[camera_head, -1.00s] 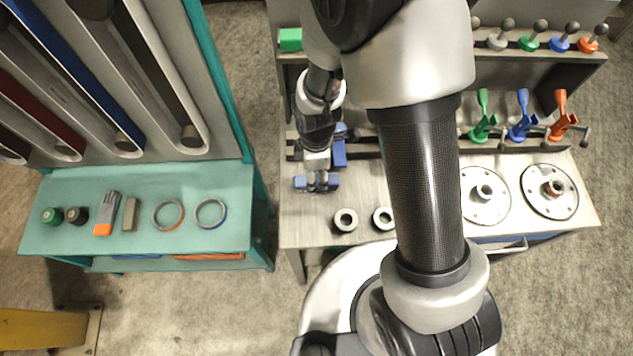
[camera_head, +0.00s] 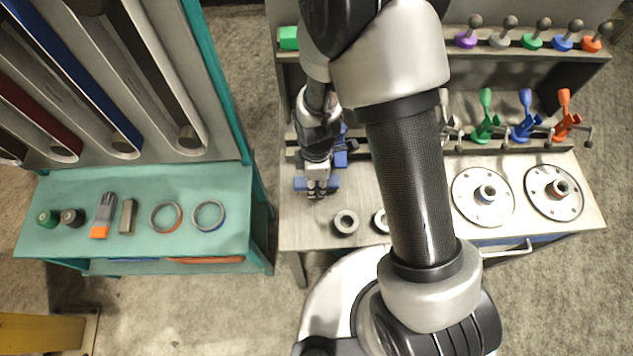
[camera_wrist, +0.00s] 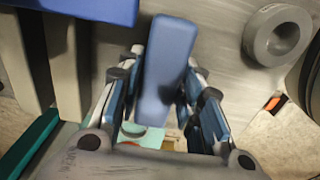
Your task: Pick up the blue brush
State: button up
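The blue brush (camera_head: 300,184) lies crosswise near the left front of the grey workbench in the head view. My gripper (camera_head: 317,193) is down over its middle, so that part is hidden, and blue shows on both sides of the fingers. In the wrist view the brush (camera_wrist: 168,65) is a long blue block between the two fingers of my gripper (camera_wrist: 166,75). The fingers are spread, one along each side, very close to it. A firm grip does not show. Any bristles are hidden.
Two metal rings (camera_head: 345,222) (camera_head: 381,221) lie right of the brush; one ring (camera_wrist: 278,35) shows in the wrist view. Another blue part (camera_head: 341,150) stands just behind the gripper. Flanged discs (camera_head: 468,212) lie farther right. A teal bench (camera_head: 150,240) stands left, across a floor gap.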

jog(key=c, duration=0.7)
jog(key=shift+r, duration=0.1)
notch_tip(320, 180, up, 20)
jog(key=p, duration=0.5)
